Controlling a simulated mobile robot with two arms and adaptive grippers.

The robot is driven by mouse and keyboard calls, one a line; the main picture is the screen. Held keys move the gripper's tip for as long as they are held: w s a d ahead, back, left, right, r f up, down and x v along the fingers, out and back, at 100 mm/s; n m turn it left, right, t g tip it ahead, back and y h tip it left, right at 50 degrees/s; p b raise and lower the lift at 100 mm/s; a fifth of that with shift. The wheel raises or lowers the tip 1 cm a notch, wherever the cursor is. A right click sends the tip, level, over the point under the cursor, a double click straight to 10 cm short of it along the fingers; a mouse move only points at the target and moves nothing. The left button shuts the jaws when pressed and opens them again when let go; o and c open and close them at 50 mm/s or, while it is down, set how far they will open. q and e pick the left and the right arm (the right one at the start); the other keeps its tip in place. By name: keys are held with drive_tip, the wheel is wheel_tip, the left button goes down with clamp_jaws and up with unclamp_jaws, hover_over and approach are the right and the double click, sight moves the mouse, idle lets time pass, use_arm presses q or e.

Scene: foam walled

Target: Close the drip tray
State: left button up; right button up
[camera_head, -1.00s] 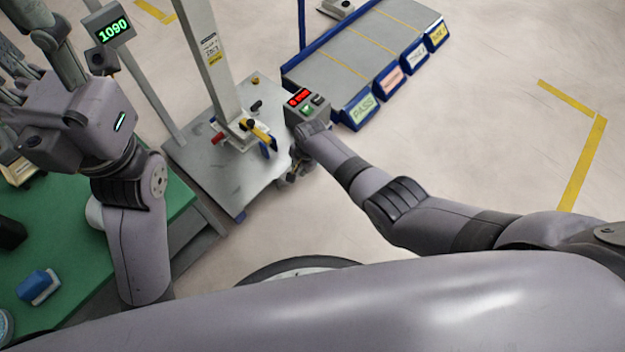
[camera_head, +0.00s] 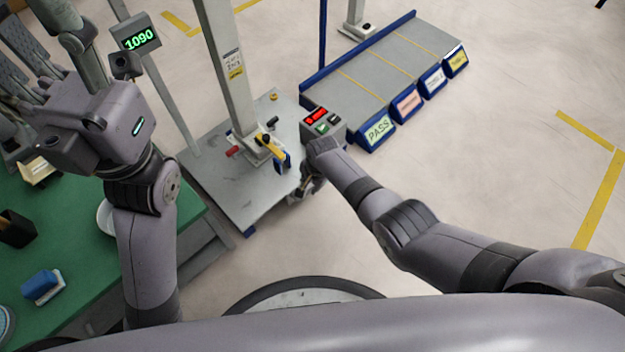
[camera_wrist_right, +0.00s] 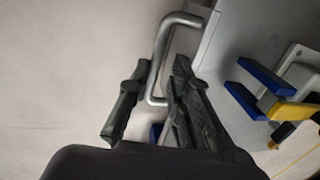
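In the right wrist view a bent grey metal handle (camera_wrist_right: 159,62) stands out from the edge of a grey panel (camera_wrist_right: 235,65), which I take to be the drip tray's side. My right gripper (camera_wrist_right: 155,92) has its dark fingers apart, one on each side of the handle's lower part; I cannot tell if either touches it. In the head view my right gripper (camera_head: 308,186) is small and partly hidden by my wrist, at the right edge of the grey stand base (camera_head: 225,185). The tray and handle cannot be made out there. My left arm is raised at the left; its gripper's fingers cannot be made out clearly.
A grey column (camera_head: 225,65) rises from the stand base, with a yellow-handled lever (camera_head: 271,147) beside it. A control box with a red display (camera_head: 322,122) is close to my right wrist. A sorting rack (camera_head: 375,75) lies beyond. A green bench (camera_head: 65,235) is at left. The floor at right is free.

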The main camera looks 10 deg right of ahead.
wheel_tip(320, 180, up, 12)
drive_tip(key=s+d, duration=0.1)
drive_tip(key=shift+s+d+f, duration=0.2)
drive_tip(key=shift+s, duration=0.15)
idle(0.5)
